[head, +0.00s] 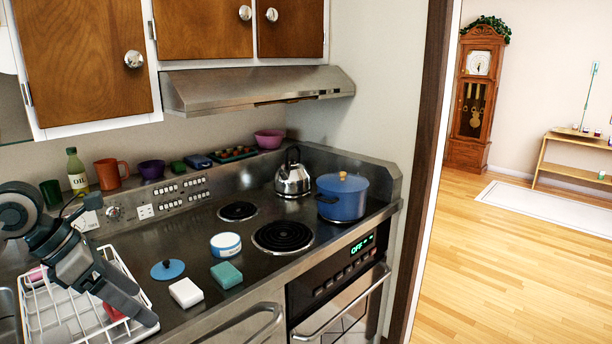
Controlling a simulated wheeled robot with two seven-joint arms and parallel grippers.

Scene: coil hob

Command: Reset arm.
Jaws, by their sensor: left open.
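My left gripper (143,305) is in the lower left of the head view, at the end of my dark grey arm. It is open and hangs over the white wire dish rack (48,327), pointing down to the right. I see nothing held between its fingers. A red item (114,312) lies in the rack close by the fingers and is partly hidden by them. I cannot tell whether the fingers touch the rack. My right gripper is not in view.
Right of the rack lie a blue lid (167,270), a white sponge (186,292), a teal sponge (226,275) and a white-blue tub (225,244). Coil burners (283,237), a kettle (292,178) and a blue pot (342,200) stand beyond. Cups and an oil bottle (77,172) line the back ledge.

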